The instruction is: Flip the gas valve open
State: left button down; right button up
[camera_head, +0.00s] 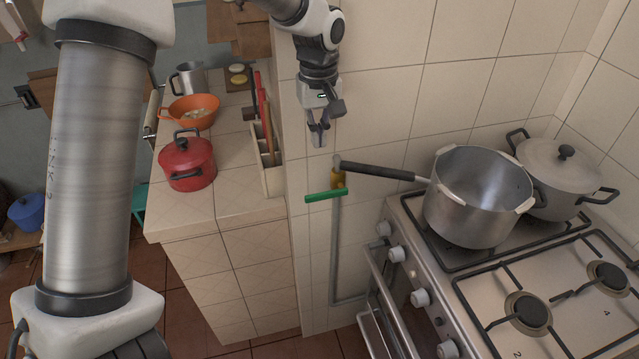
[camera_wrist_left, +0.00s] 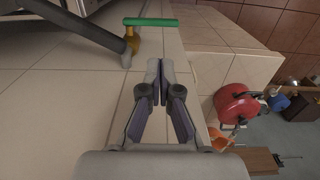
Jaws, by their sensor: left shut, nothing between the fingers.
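The gas valve has a green lever handle (camera_head: 326,195) and a brass-coloured body (camera_head: 338,179) on the tiled wall. The lever lies about level, across the grey pipe (camera_head: 335,250) that runs down from the valve. In the left wrist view the green handle (camera_wrist_left: 150,22) and brass body (camera_wrist_left: 132,42) show just beyond the fingertips. My left gripper (camera_head: 318,140) is above the valve and apart from it, pointing down, shut and empty. Its closed fingers also show in the wrist view (camera_wrist_left: 157,80). My right gripper is out of view.
A lidded pot (camera_head: 560,175) stands behind. A red pot (camera_head: 187,162) and orange colander (camera_head: 192,110) are on the left counter. The wall around the lever's left is clear.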

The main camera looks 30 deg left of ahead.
aim_at(318, 194)
pick_arm(q)
jog(key=f+p, duration=0.1)
jog(key=f, duration=0.3)
jog(key=f+p, duration=0.1)
jog(key=f, duration=0.4)
jog(key=f+p, duration=0.2)
jog(key=f, duration=0.2)
jog(key=shift+s+f, duration=0.15)
jog(key=shift+s, duration=0.1)
